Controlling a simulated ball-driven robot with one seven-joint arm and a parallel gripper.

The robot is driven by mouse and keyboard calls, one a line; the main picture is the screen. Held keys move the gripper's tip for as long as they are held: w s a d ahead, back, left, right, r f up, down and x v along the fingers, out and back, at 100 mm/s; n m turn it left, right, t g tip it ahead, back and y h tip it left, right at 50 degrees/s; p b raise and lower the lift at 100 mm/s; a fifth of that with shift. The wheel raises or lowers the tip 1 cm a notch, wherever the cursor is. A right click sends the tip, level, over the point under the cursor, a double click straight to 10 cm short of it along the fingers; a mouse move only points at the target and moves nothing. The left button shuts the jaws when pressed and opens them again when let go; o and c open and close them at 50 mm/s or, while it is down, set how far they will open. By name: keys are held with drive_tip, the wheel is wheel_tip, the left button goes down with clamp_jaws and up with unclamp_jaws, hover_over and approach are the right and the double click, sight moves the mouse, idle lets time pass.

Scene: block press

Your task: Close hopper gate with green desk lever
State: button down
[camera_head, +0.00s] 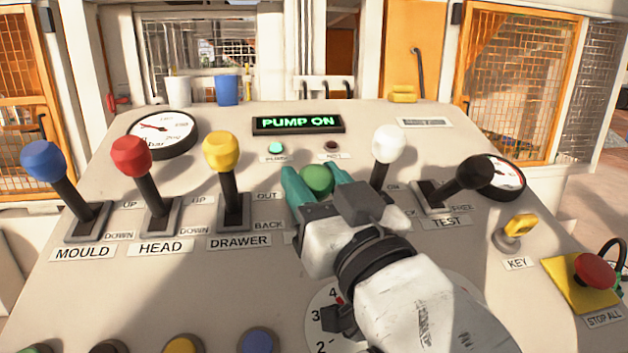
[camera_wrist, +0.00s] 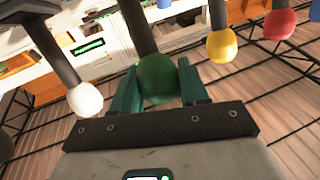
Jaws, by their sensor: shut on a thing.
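The green lever's knob (camera_head: 317,179) stands on the desk between the yellow and white levers. My gripper (camera_head: 316,184) is shut on the green knob, with one green finger on each side of it. In the wrist view the green knob (camera_wrist: 157,78) sits between the two fingers of my gripper (camera_wrist: 158,88), and its dark shaft rises behind it. In the head view my gripper and wrist hide the lever's shaft, its slot and most of its label. The hopper gate cannot be made out in either view.
The yellow lever (camera_head: 221,152) stands close on the left and the white lever (camera_head: 388,145) close on the right. Red (camera_head: 131,156) and blue (camera_head: 43,161) levers are farther left. A black TEST lever (camera_head: 475,173), a yellow key (camera_head: 521,226) and a red stop button (camera_head: 594,271) are at right. The display (camera_head: 298,123) reads PUMP ON.

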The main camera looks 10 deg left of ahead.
drive_tip(key=c, duration=0.6)
unclamp_jaws()
drive_tip(key=v, duration=0.8)
drive_tip(key=p, duration=0.3)
drive_tip(key=shift+s+d+r+p, duration=0.1)
drive_tip(key=shift+s+d+p, duration=0.1)
drive_tip(key=shift+p, duration=0.15)
drive_tip(key=shift+s+p, duration=0.1)
drive_tip(key=shift+p, duration=0.45)
drive_tip(key=shift+d+p, duration=0.1)
drive_tip(key=shift+p, duration=0.45)
